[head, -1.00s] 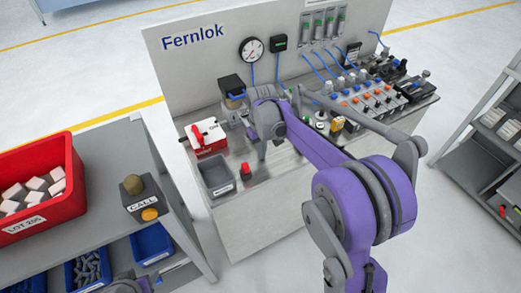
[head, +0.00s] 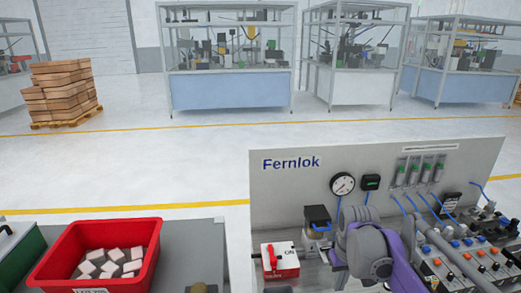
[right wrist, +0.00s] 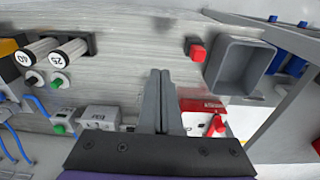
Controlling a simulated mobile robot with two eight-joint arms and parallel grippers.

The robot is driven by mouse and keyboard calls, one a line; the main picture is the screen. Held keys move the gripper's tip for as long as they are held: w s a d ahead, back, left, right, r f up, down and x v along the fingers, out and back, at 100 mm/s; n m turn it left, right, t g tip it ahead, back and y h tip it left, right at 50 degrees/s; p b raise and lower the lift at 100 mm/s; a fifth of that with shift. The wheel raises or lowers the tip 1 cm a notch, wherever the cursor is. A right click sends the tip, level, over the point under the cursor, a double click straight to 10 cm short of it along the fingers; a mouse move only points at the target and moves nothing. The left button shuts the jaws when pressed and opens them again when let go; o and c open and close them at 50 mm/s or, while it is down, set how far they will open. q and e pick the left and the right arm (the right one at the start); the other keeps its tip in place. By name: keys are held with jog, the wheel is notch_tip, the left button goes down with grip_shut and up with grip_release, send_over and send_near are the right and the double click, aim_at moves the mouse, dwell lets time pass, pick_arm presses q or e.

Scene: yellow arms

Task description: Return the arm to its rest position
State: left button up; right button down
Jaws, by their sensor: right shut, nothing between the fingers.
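My right arm (head: 372,255), purple and grey, shows at the bottom edge of the head view, in front of the Fernlok bench panel (head: 290,200). Its fingertips cannot be made out there. In the right wrist view my right gripper (right wrist: 161,74) is shut and empty, with its two grey fingers together above the metal bench top (right wrist: 135,50). The fingers point between the cylinders marked 40 and 25 and a small red block (right wrist: 198,52). My left gripper is not in view.
A red and white box with a red handle (head: 281,262) stands left of my right arm; it also shows in the wrist view (right wrist: 205,112). An empty grey tray (right wrist: 240,66) is at right there. Valves and blue hoses crowd the bench's right. A red bin (head: 60,262) holds white blocks.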

jog(key=s+a+f+t, duration=0.2)
jog(key=s+f, duration=0.1)
jog(key=s, duration=0.7)
jog(key=s+a+f+t, duration=0.2)
jog(key=s+f, duration=0.2)
jog(key=s, duration=0.7)
jog(key=shift+a+f+m+t+p, duration=0.2)
jog(key=shift+a+m+t+p, duration=0.1)
jog(key=shift+m+p, duration=0.1)
dwell(0.3)
